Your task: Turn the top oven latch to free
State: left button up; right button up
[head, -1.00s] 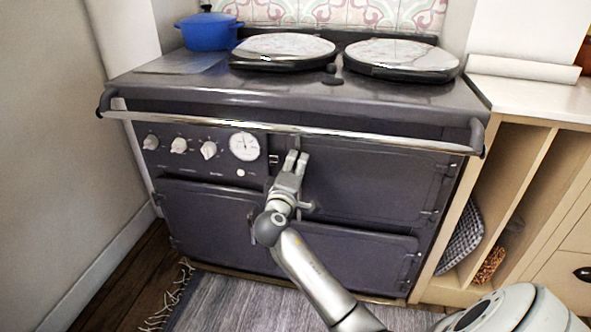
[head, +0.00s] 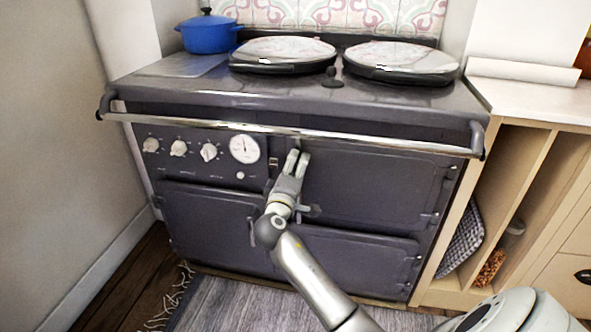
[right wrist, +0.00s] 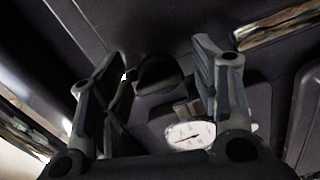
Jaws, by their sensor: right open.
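The top oven door (head: 375,182) is dark grey and looks closed, at the upper right of the range front. My right gripper (head: 297,157) is at this door's left edge, just below the chrome rail, with its fingers apart. In the right wrist view a dark rounded piece, which looks like the top oven latch (right wrist: 158,74), shows between the open fingers of the gripper (right wrist: 165,75). I cannot tell whether either finger touches it. In the head view the gripper hides most of the latch. My left gripper is not in view.
A chrome rail (head: 300,131) runs across the range front just above the gripper. The control panel with knobs and a white gauge (head: 244,148) is to the left. Lower doors are below. A blue pot (head: 209,33) stands on top. A rug (head: 245,305) lies in front.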

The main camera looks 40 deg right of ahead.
jog(key=shift+a, duration=0.1)
jog(key=v, duration=1.2)
